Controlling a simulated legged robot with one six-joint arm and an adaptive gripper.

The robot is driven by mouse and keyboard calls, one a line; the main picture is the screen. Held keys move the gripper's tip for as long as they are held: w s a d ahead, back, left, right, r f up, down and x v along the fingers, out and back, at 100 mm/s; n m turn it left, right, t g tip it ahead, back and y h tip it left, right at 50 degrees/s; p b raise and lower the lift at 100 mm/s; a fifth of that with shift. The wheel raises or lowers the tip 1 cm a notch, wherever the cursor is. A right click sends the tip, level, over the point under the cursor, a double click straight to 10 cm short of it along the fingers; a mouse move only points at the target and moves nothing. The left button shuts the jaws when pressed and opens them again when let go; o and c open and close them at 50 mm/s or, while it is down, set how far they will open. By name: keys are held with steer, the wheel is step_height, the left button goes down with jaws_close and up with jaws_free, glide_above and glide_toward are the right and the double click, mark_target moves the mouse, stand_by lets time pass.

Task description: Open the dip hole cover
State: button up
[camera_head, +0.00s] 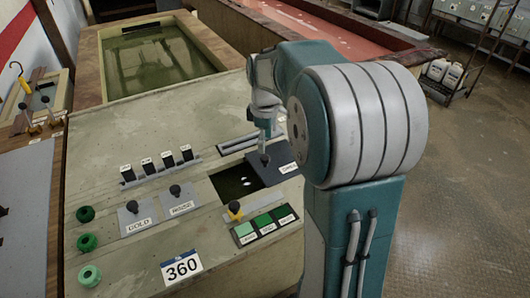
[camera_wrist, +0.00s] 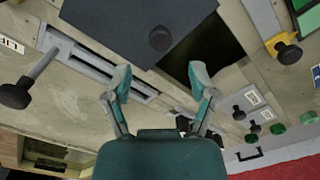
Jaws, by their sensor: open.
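The dip hole cover (camera_head: 285,172) is a dark grey plate with a black knob and a white label. It lies at the right part of the dip hole (camera_head: 232,184), a dark square opening whose left part is uncovered. In the wrist view the cover (camera_wrist: 115,20) is at the top, its round knob (camera_wrist: 160,38) near its edge, with the dark hole (camera_wrist: 210,50) beside it. My gripper (camera_wrist: 158,75) is open, its fingertips apart and the knob just beyond them in the picture. In the head view my gripper (camera_head: 264,132) is over the cover; its fingertips are partly hidden.
Small plates with black knobs, GOLD (camera_head: 138,215) and HOUSE (camera_head: 177,198), lie left of the hole. A slotted rail (camera_head: 238,145) is behind. A green liquid tank (camera_head: 150,65) lies beyond the panel.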

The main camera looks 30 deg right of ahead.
step_height(320, 180, up, 6)
steer(key=shift+f, duration=0.1)
stand_by(0.4)
steer(key=s+a+m+t, duration=0.2)
steer(key=s+a+m, duration=0.2)
steer(key=s, duration=0.6)
steer(key=s+a+m+t, duration=0.3)
steer(key=s+a+m, duration=0.2)
steer(key=s+a, duration=0.3)
steer(key=s, duration=0.3)
steer(key=shift+a+t, duration=0.3)
steer(key=shift+a, duration=0.1)
steer(key=shift+d, duration=0.1)
